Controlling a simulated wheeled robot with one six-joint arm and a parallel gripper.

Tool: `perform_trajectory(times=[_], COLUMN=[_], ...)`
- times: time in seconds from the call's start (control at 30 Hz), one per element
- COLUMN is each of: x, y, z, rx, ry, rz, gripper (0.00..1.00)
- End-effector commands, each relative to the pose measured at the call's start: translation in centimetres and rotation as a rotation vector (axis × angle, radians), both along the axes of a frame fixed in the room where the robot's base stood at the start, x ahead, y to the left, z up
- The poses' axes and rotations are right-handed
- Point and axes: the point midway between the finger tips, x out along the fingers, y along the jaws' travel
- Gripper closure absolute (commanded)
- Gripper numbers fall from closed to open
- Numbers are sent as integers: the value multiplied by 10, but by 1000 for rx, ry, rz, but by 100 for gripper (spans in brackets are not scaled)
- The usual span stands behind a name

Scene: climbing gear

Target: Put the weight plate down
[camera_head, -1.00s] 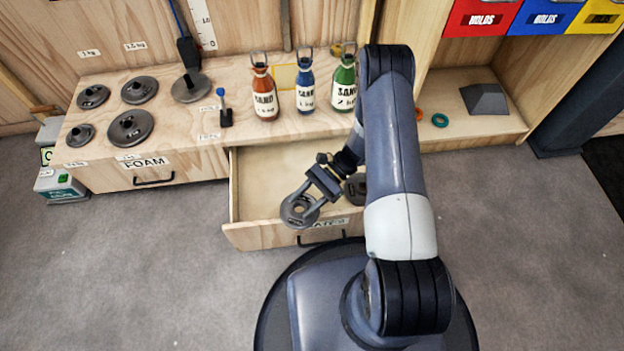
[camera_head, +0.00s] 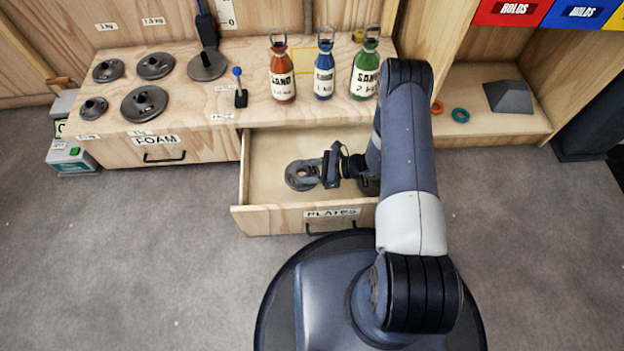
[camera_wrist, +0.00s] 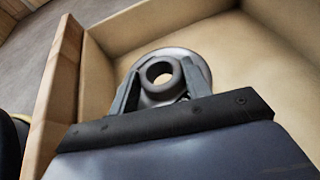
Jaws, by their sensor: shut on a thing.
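A dark grey round weight plate (camera_head: 302,175) with a hole in its middle is in my gripper (camera_head: 318,171), inside the outline of the open drawer labelled PLATES (camera_head: 262,222). In the wrist view the plate (camera_wrist: 196,62) shows between the two fingers (camera_wrist: 158,92), which are shut on its raised hub. The drawer floor (camera_wrist: 265,65) lies behind and below it. I cannot tell whether the plate touches the floor. Another dark plate (camera_head: 368,187) in the drawer is mostly hidden by my arm.
Several dark plates (camera_head: 144,104) lie on the bench top above the FOAM drawer (camera_head: 165,155). Red (camera_head: 282,75), blue (camera_head: 324,75) and green (camera_head: 365,75) SAND bottles stand behind the open drawer. The drawer's left part is bare.

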Motion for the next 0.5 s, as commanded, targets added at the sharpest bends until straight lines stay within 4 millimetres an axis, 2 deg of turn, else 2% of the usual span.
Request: perform_trajectory(times=[0.03, 0.1, 0.27, 0.5], x=[0, 0, 0, 0], y=[0, 0, 0, 0], z=[-14, -25, -36, -66], rx=[2, 2, 3, 2], ry=[-1, -1, -2, -1], rz=[0, 1, 2, 1], gripper=[100, 100, 100, 100])
